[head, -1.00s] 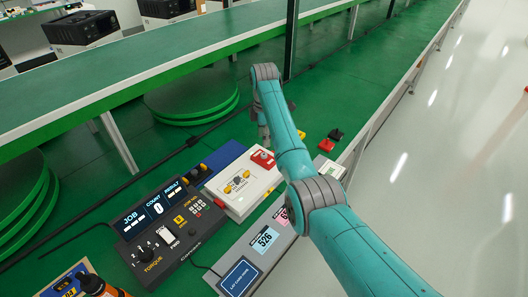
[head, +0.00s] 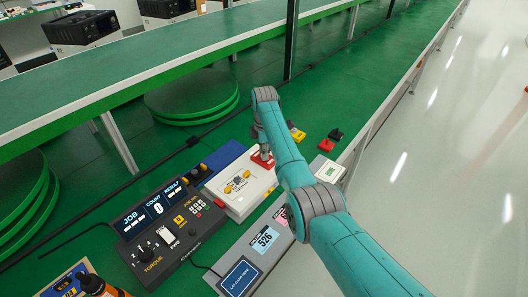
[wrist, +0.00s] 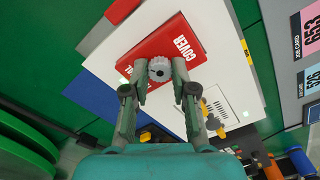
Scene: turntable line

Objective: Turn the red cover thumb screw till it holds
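The red cover (head: 257,163) lies on the white housing (head: 236,207), and it shows with its "COVER" lettering in the wrist view (wrist: 182,32). The grey knurled thumb screw (wrist: 160,69) stands near the cover's edge in the wrist view. My gripper (wrist: 160,66) is pointed down over the cover, with one fingertip on each side of the screw. The fingers are apart, and I cannot make out firm contact with the screw. In the head view my gripper (head: 264,150) and arm hide most of the screw.
A torque controller (head: 165,230) stands left of the housing, and a grey panel with job cards (head: 265,239) in front. Red and black pieces (head: 330,140) and a yellow piece (head: 297,134) lie to the right. A conveyor (head: 150,70) runs behind.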

